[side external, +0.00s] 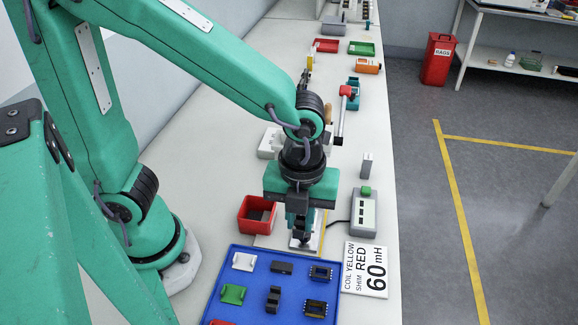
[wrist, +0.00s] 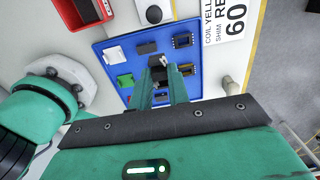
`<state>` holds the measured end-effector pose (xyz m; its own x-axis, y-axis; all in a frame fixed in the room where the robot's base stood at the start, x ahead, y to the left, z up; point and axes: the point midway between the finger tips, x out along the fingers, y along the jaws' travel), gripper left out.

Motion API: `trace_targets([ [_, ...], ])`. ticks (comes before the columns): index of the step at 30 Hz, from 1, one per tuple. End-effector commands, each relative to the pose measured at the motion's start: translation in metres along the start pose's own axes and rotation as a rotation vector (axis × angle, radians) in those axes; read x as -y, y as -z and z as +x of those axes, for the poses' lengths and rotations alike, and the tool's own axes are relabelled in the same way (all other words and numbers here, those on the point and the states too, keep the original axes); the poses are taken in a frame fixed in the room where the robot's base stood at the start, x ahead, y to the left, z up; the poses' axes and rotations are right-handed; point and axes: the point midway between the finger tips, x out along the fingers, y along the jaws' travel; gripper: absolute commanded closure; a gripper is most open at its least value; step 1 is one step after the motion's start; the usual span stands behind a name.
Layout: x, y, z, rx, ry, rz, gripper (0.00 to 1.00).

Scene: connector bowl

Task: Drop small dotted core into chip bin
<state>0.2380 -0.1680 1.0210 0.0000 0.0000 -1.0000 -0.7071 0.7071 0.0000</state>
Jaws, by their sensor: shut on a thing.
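My gripper (side external: 301,238) points down and is shut on a small dark piece (wrist: 158,73), which appears to be the core. Its dots are too small to make out. The fingers hide much of it. My gripper also shows in the wrist view (wrist: 160,78), held above the blue tray (side external: 240,253). A red open bin (side external: 243,224) with dark flat pieces inside stands left of my gripper in the side view; it looks like the chip bin. It also shows at the top left of the wrist view (wrist: 66,14).
The tray holds a white piece (side external: 243,261), a green piece (side external: 232,294), dark blocks and chips (side external: 320,273). A white fixture (side external: 314,243) lies behind my gripper. A sign card (side external: 365,270) and a grey box (side external: 364,215) are at the right. Bench left of the bin is clear.

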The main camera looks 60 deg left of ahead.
Motion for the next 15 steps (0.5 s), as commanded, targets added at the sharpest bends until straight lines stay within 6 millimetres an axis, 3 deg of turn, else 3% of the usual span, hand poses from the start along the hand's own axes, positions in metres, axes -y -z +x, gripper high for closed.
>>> trace_targets([
  [8, -0.01, -0.015, -0.005, 0.0, 0.001, -0.005, 1.0],
  [15, -0.034, -0.043, -0.015, 0.001, 0.002, -0.009, 1.0],
])
